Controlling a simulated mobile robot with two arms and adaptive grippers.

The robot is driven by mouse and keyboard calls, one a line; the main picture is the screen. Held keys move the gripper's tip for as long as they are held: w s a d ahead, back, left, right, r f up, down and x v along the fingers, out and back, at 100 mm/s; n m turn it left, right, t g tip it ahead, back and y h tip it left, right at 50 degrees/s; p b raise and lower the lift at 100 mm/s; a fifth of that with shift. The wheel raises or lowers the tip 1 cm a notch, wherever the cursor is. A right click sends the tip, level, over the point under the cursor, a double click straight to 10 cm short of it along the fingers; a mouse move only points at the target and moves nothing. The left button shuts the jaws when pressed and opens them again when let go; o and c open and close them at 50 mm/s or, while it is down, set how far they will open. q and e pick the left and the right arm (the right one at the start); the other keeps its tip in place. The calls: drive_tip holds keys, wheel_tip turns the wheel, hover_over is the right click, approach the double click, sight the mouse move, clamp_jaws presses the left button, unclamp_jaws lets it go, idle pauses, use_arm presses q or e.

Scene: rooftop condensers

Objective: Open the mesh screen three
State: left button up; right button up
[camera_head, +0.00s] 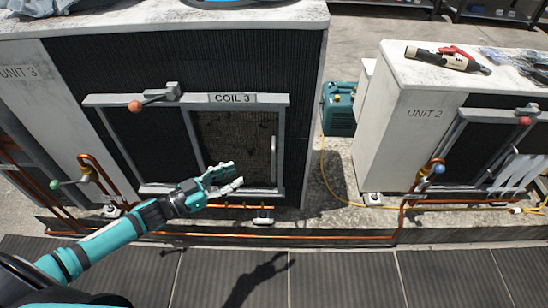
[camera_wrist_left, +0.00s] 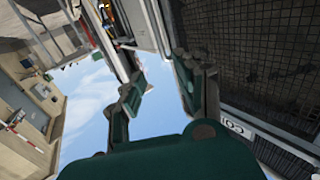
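Unit 3 (camera_head: 185,18) stands at the left with a framed opening under the "COIL 3" label (camera_head: 232,98). The mesh screen (camera_head: 232,132) covers the right half of that frame and looks brownish. An upright grey handle (camera_head: 274,158) is at its right side. A lever with an orange-red ball (camera_head: 135,106) sits on the top rail. My left gripper (camera_head: 238,176) is open and empty in front of the screen's lower part, left of the handle. In the left wrist view its fingers (camera_wrist_left: 158,88) are apart, with dark mesh (camera_wrist_left: 265,65) to the right. My right gripper is not in view.
Unit 2 (camera_head: 425,113) stands at the right, with a torch-like tool (camera_head: 440,58) on top. A teal machine (camera_head: 339,108) stands between the units. Copper pipes (camera_head: 300,236) and a yellow hose (camera_head: 335,190) run low in front. A green-knobbed valve (camera_head: 56,184) is at the far left.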

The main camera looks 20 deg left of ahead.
sight(273, 157)
use_arm(q)
drive_tip(key=b+x, duration=0.1)
drive_tip(key=x, duration=1.2)
drive_tip(key=shift+w+d, duration=0.1)
drive_tip(key=shift+w, duration=0.15)
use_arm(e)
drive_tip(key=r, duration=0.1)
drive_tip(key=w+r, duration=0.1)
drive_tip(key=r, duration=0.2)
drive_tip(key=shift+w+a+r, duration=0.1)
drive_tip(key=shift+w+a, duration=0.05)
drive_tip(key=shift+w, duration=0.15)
use_arm(q)
clamp_jaws()
drive_tip(key=shift+f, duration=0.1)
